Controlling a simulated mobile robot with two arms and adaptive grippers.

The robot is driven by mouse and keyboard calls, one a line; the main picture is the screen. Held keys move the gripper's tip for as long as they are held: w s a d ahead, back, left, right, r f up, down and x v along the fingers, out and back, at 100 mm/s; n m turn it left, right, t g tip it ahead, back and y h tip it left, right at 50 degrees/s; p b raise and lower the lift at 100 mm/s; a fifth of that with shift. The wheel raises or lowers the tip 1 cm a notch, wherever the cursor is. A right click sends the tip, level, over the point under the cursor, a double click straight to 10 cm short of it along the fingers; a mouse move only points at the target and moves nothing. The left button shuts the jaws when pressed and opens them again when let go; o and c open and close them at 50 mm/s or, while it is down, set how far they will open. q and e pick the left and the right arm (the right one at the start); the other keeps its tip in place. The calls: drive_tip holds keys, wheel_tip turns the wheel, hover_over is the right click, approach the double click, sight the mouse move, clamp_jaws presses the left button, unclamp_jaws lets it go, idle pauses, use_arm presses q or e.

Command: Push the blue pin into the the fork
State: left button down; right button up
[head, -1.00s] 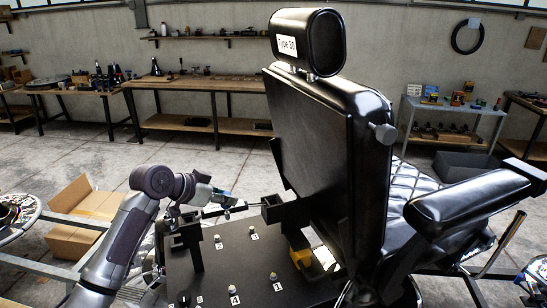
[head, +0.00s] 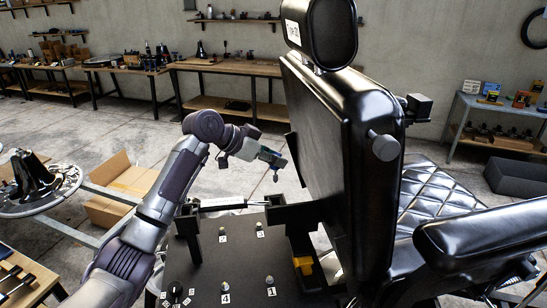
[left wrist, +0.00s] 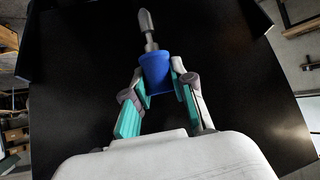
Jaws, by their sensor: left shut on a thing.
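My left gripper (head: 277,163) hangs in the air left of the chair back, above the silver rod. In the left wrist view its teal-padded fingers (left wrist: 156,95) are shut on the blue pin (left wrist: 156,72), whose grey pointed tip faces away from the gripper. The pin is small and hard to make out in the head view. A silver rod (head: 222,205) runs to a black bracket (head: 288,212) by the chair back's lower side, which looks like the fork. The pin is apart from it. My right gripper is not seen.
The black chair back (head: 335,150) stands close right of my gripper. A black board (head: 205,262) with numbered knobs lies below. A yellow part (head: 303,265) sits beside it. A cardboard box (head: 120,188) is on the floor left. A dark block (head: 419,107) shows behind the chair.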

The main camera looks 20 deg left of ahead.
sight(275, 180)
use_arm(q)
drive_tip(key=shift+f+b, duration=0.55)
drive_tip(key=shift+f, duration=0.35)
drive_tip(key=shift+f+b, duration=0.8)
drive_tip(key=shift+f, duration=1.2)
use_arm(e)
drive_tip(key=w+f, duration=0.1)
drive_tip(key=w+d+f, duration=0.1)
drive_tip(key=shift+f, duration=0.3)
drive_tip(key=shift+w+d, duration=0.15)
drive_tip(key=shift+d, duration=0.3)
use_arm(q)
drive_tip(key=shift+p, duration=0.55)
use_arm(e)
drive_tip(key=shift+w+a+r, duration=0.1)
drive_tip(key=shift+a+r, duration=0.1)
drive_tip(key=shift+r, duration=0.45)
use_arm(q)
drive_tip(key=shift+f, duration=0.25)
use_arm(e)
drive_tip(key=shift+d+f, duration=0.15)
use_arm(q)
drive_tip(key=shift+d+f+b, duration=0.1)
drive_tip(key=shift+f+b, duration=1.55)
drive_tip(key=shift+f, duration=1.25)
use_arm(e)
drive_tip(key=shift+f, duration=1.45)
